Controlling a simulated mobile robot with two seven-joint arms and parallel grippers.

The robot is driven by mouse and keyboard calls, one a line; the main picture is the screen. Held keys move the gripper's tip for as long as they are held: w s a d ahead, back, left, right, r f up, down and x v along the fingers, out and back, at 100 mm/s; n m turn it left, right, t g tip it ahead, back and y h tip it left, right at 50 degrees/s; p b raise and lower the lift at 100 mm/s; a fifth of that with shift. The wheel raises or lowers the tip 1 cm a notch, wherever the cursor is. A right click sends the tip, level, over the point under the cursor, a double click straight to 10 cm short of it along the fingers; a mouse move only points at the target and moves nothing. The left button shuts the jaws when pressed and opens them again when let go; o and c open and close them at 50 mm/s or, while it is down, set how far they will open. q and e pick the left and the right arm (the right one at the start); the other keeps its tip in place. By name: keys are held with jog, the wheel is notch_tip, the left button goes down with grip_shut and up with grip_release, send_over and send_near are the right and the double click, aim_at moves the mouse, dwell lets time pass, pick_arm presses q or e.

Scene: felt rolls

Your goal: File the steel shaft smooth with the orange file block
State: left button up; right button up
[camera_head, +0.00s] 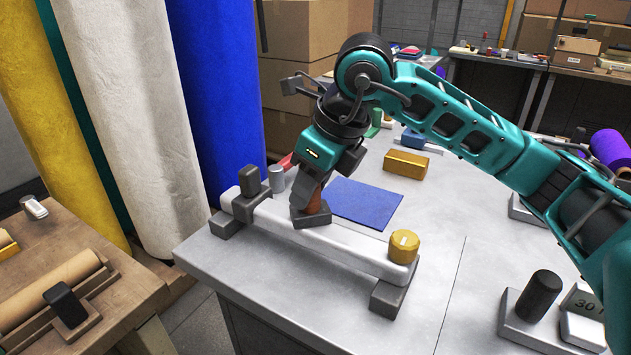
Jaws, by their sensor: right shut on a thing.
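The steel shaft (350,250) is a long pale bar lying level across dark supports near the front left of the grey table. My right gripper (310,188) is shut on the file block (311,215), which has an orange-brown grip and a dark flat base. The gripper points down from above, and its jaws hide part of the grip. The block's base is at the upper side of the shaft, left of its middle. I cannot tell whether it presses on the shaft or sits just above it. My left gripper is not in view.
A yellow knob (403,246) stands at the shaft's right end and a dark clamp (250,180) at its left end. A blue sheet (362,203) lies behind the shaft. A gold block (406,163) is farther back. Tall fabric rolls (120,110) stand left of the table.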

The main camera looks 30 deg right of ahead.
jog(key=shift+f, duration=0.15)
jog(key=shift+d, duration=0.3)
jog(key=shift+s+d+b, duration=0.3)
jog(key=shift+d+b, duration=0.05)
jog(key=shift+d, duration=0.5)
jog(key=shift+r+p, duration=0.65)
jog(key=shift+r, duration=0.4)
